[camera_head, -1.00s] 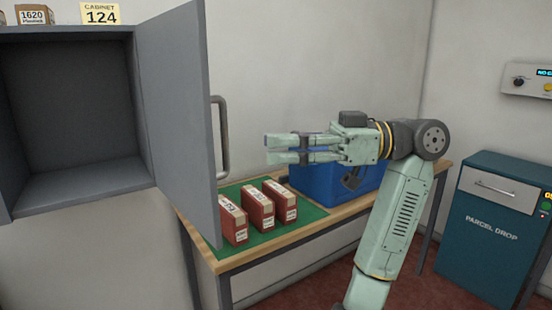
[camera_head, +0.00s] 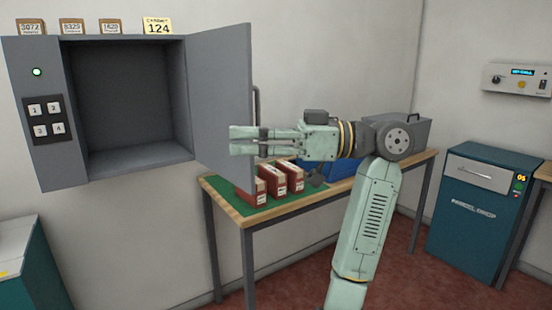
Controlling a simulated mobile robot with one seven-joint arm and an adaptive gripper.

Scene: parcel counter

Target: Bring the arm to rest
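My arm (camera_head: 366,220) rises from the bottom of the view, bends at its elbow and reaches left. My gripper (camera_head: 234,140) is level and points left, in front of the grey cabinet door in the picture. Its two fingers lie one above the other with only a thin gap between them. I see nothing held there, but I cannot tell whether they are shut. Whether the gripper touches the door (camera_head: 222,85) cannot be told.
The cabinet (camera_head: 82,110) stands open and looks empty. Red boxes (camera_head: 275,184) stand on a green mat (camera_head: 222,190) on the table (camera_head: 300,208). A blue bin (camera_head: 342,166) and a grey case (camera_head: 402,132) are behind my arm. A teal parcel drop (camera_head: 478,215) stands at right.

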